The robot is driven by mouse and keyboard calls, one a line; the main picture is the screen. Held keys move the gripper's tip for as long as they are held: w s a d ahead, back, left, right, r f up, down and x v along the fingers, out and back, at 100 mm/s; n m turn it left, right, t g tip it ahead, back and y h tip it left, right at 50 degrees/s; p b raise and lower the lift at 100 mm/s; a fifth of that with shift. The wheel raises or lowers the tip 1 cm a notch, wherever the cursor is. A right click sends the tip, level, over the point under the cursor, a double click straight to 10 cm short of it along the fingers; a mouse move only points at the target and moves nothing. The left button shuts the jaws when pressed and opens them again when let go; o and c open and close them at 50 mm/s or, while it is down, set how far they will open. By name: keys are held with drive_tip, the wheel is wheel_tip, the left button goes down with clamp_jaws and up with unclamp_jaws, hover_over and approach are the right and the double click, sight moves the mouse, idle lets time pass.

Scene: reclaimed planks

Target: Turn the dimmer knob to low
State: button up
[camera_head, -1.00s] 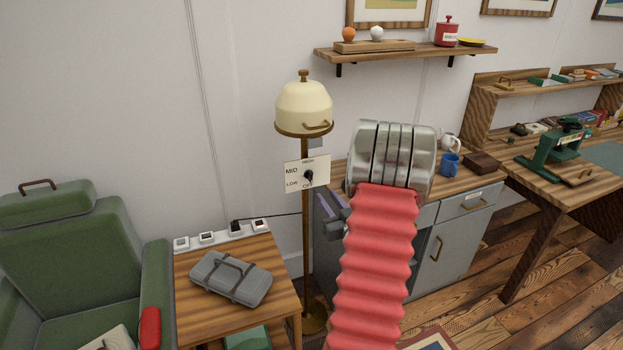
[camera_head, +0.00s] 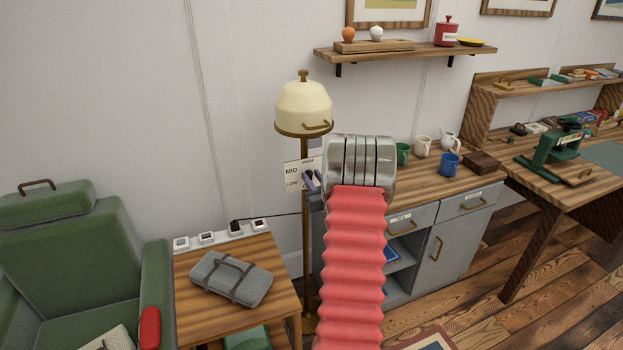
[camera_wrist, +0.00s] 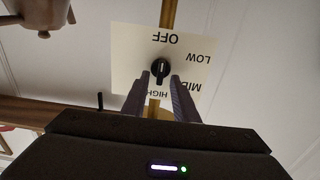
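In the wrist view the plate (camera_wrist: 128,50) appears upside down, with OFF at top, LOW and MID at right and HIGH at bottom. The black dimmer knob (camera_wrist: 160,70) is at its middle; its exact setting is hard to read. My gripper (camera_wrist: 160,77) is open, its two purple fingers at either side of the knob's lower part. I cannot tell whether they touch it. In the head view my gripper (camera_head: 312,181) hides the knob.
The lamp's cream shade (camera_head: 304,108) is above the plate. A grey cabinet (camera_head: 440,240) with mugs on top stands to the right. A wooden side table (camera_head: 190,310) with a grey case (camera_head: 231,279) and a green armchair (camera_head: 80,260) are at left.

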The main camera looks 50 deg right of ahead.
drive_tip(key=shift+w+d, duration=0.1)
drive_tip(key=shift+w, duration=0.15)
drive_tip(key=shift+c, duration=0.4)
clamp_jaws()
